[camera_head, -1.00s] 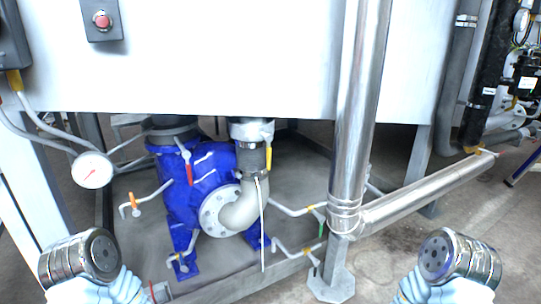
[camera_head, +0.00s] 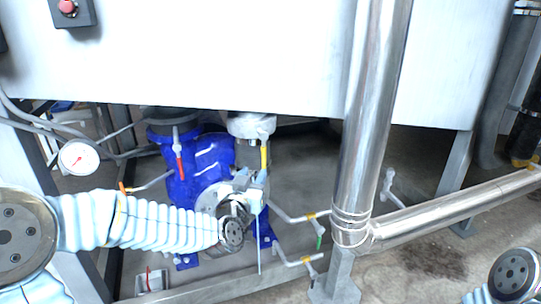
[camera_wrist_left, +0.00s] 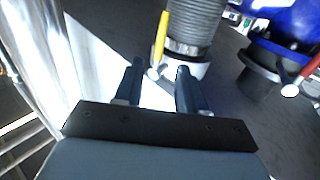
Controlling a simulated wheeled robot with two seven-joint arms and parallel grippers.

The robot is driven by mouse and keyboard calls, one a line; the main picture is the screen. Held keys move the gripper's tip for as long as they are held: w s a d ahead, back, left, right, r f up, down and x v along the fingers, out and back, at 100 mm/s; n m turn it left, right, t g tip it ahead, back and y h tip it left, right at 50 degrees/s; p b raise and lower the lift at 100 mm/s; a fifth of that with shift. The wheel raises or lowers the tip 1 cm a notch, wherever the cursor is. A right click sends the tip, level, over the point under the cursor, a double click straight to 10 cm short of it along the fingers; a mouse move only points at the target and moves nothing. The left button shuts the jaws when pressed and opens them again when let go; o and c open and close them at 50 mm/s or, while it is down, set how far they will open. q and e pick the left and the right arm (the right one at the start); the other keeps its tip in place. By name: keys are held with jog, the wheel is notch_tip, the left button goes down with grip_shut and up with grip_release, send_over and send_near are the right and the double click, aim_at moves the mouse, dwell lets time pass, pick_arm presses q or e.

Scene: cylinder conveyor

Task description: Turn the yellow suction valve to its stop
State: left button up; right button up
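The yellow valve handle (camera_head: 264,158) hangs down from the pale pipe fitting right of the blue pump in the head view. In the left wrist view the yellow handle (camera_wrist_left: 161,36) points up from its white pivot, ahead of the fingers. My left gripper (camera_head: 251,184) is just below the handle in the head view and covers part of the pump's pipe. In the left wrist view its two fingers (camera_wrist_left: 158,88) are apart with nothing between them. The handle's pivot lies just beyond the gap between the fingertips. My right gripper is outside the picture.
A red valve handle (camera_head: 179,155) is on the blue pump (camera_head: 207,157), left of the yellow one; it also shows in the wrist view (camera_wrist_left: 306,72). A shiny vertical pipe (camera_head: 366,120) stands to the right. The white tank (camera_head: 220,60) overhangs the pump.

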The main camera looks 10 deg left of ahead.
aim_at(263, 158)
pick_arm(q)
jog(key=w, duration=1.1)
jog(key=shift+w+p, duration=0.1)
jog(key=shift+p, duration=0.3)
grip_shut()
jog(key=shift+f, duration=0.1)
